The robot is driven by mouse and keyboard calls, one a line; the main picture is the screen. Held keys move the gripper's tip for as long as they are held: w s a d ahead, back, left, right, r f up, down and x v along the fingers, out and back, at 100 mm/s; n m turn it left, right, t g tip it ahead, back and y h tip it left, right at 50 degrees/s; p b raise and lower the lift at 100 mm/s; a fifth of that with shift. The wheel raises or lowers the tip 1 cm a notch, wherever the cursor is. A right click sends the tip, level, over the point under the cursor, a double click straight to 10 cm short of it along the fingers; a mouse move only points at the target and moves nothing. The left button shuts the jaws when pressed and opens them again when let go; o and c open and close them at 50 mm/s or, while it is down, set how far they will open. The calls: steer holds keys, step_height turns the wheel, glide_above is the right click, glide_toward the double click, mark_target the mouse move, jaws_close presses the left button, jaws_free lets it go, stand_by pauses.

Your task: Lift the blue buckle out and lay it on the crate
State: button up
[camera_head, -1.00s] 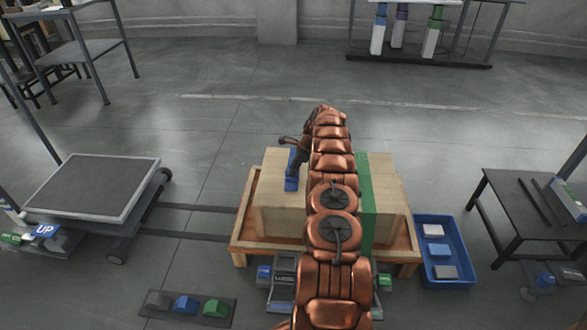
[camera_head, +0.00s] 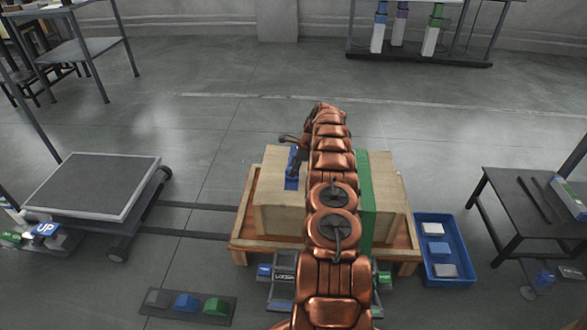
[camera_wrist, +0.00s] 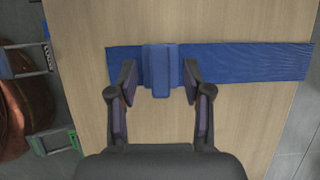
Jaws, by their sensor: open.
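The blue buckle (camera_wrist: 161,68) sits on a blue strap (camera_wrist: 250,62) lying across the top of the wooden crate (camera_wrist: 225,130). In the wrist view my open gripper (camera_wrist: 159,78) has one finger on each side of the buckle, with a small gap showing at each side. In the head view the crate (camera_head: 277,212) stands on a wooden pallet, and the blue strap (camera_head: 292,182) shows left of my arm. My gripper (camera_head: 290,152) is over that strap, small and partly hidden by my own arm. The buckle cannot be made out there.
A green strap (camera_head: 366,205) runs over the crate's right part. A blue bin (camera_head: 446,252) with blocks stands right of the pallet (camera_head: 240,247). A lift cart (camera_head: 92,187) is at left, and a dark table (camera_head: 530,205) at right. Open floor lies behind the crate.

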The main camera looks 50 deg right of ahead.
steer(key=v, duration=1.1)
steer(key=shift+s+r, duration=0.15)
steer(key=shift+r, duration=0.2)
steer(key=shift+d, duration=0.1)
